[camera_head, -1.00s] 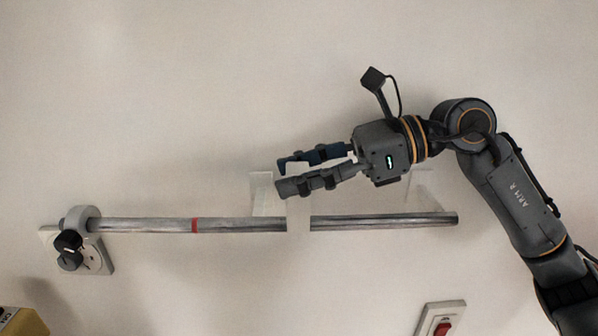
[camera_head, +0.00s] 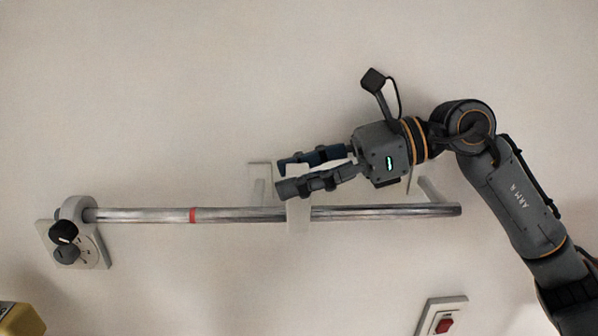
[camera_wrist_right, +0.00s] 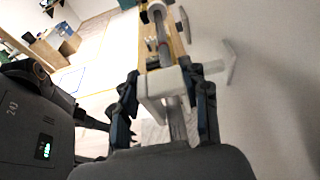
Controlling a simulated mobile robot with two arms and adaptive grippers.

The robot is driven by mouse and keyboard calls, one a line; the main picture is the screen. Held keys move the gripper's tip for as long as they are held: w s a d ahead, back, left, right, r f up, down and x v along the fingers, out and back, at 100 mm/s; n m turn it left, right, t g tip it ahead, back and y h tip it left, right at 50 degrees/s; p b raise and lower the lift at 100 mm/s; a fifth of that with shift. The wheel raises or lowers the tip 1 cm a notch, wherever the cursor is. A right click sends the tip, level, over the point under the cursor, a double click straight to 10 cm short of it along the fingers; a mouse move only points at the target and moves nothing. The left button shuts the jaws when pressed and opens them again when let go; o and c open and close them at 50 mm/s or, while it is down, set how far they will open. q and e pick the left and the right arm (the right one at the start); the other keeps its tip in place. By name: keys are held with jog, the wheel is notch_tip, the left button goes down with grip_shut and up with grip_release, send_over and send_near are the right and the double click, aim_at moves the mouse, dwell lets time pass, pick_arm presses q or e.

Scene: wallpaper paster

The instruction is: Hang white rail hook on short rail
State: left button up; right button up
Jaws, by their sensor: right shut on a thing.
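The white rail hook (camera_head: 298,217) is in my right gripper (camera_head: 281,178), which is shut on it just above the short rail. The hook's white strip hangs down in front of the rail. The short rail (camera_head: 370,213) is a level metal bar with a red band. In the right wrist view the hook (camera_wrist_right: 158,86) sits between the fingers (camera_wrist_right: 163,98) and lies across the line of the rail (camera_wrist_right: 161,38). I cannot tell whether the hook rests on the rail. My left gripper is not in the head view.
White wall brackets (camera_head: 261,178) stand behind the rail. A round clamp with a dark knob (camera_head: 65,233) is at its left end. A red switch (camera_head: 444,325) is on the wall below right. A yellow object (camera_head: 22,318) is at the bottom left. The wall above is bare.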

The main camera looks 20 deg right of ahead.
aim_at(350, 207)
jog(key=shift+f+b, duration=1.65)
jog(key=shift+f, duration=0.2)
jog(key=o, duration=0.9)
jog(key=shift+o, duration=0.2)
jog(key=shift+d+r, duration=0.1)
jog(key=shift+d, duration=0.15)
jog(key=v, duration=0.7)
jog(key=shift+s, duration=0.1)
